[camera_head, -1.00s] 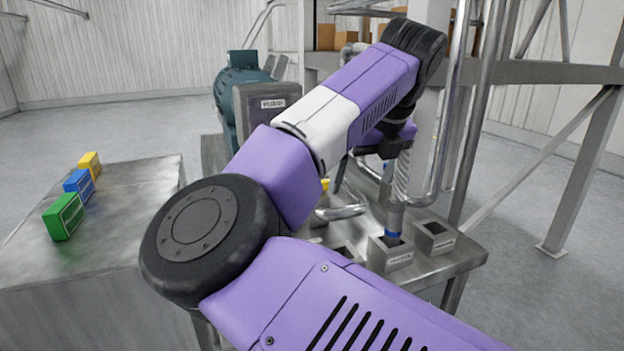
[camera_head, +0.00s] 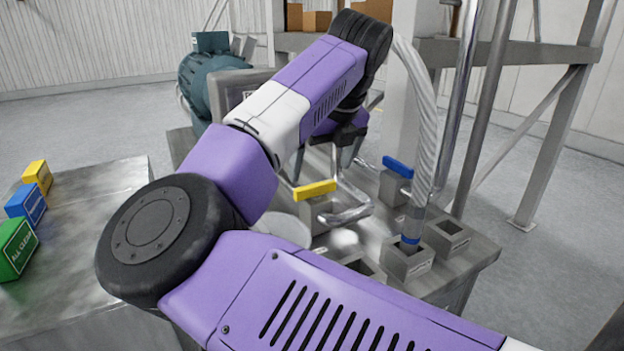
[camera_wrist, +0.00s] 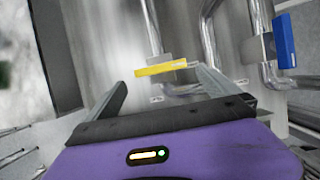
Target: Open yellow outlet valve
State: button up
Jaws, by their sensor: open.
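The yellow outlet valve handle (camera_head: 315,190) is a flat bar on a grey valve block on the metal machine table, left of a bent steel pipe. It also shows in the wrist view (camera_wrist: 161,69), lying nearly crosswise just beyond the fingertips. My gripper (camera_wrist: 160,82) is open and empty, with one finger on each side of the handle's line in that view. In the head view my gripper (camera_head: 326,160) is just above and behind the handle, partly hidden by my arm. I cannot see any contact.
A blue valve handle (camera_head: 398,166) sits to the right; it also shows in the wrist view (camera_wrist: 284,41). A ribbed hose (camera_head: 428,120) runs down to a grey holder. Steel pipes stand close by. Green (camera_head: 15,250), blue and yellow blocks lie on the left table.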

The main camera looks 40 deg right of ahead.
aim_at(316, 185)
jog(key=shift+p+x, duration=0.5)
jog(key=shift+x, duration=2.5)
jog(key=c, duration=1.1)
